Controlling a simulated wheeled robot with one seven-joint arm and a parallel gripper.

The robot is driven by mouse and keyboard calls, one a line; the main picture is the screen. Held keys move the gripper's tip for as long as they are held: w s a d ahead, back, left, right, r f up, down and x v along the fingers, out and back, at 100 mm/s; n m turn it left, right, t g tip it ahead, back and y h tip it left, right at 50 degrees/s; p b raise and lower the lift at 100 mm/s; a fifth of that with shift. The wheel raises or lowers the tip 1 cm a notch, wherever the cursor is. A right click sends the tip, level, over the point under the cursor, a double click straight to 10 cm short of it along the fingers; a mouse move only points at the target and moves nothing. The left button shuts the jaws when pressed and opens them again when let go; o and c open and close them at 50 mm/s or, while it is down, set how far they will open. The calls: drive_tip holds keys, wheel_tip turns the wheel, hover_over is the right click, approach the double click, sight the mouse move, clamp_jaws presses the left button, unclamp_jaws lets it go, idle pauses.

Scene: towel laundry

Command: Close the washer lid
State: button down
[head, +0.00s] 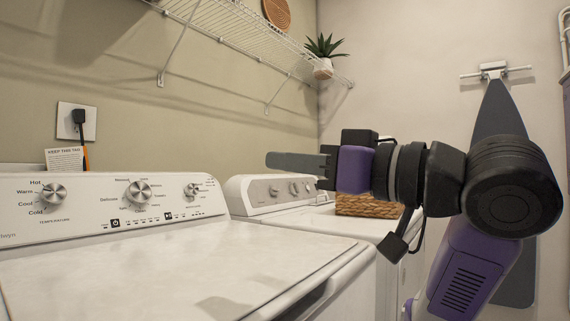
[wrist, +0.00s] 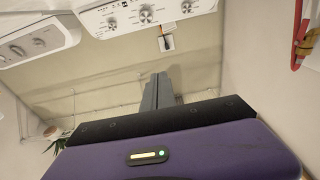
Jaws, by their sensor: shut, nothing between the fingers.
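The near white machine, the washer (head: 150,265), fills the lower left of the head view. Its panel reads Hot, Warm, Cool and Cold. The washer lid (head: 190,270) appears to lie flat on top; no raised lid shows, and any small gap at its front edge cannot be told. My gripper (head: 268,161) is shut and empty, pointing left in the air above and behind the right part of the washer, apart from it. In the wrist view my gripper (wrist: 162,76) points toward the wall, with the washer's control panel (wrist: 145,14) at the top.
A second white machine (head: 280,192) stands to the right behind the washer, with a wicker basket (head: 365,206) beside my arm. A wire shelf (head: 230,32) with a potted plant (head: 323,68) hangs above. An ironing board (head: 500,108) hangs on the right wall.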

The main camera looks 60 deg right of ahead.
idle(0.3)
wheel_tip(320, 180, up, 20)
drive_tip(key=p, duration=0.8)
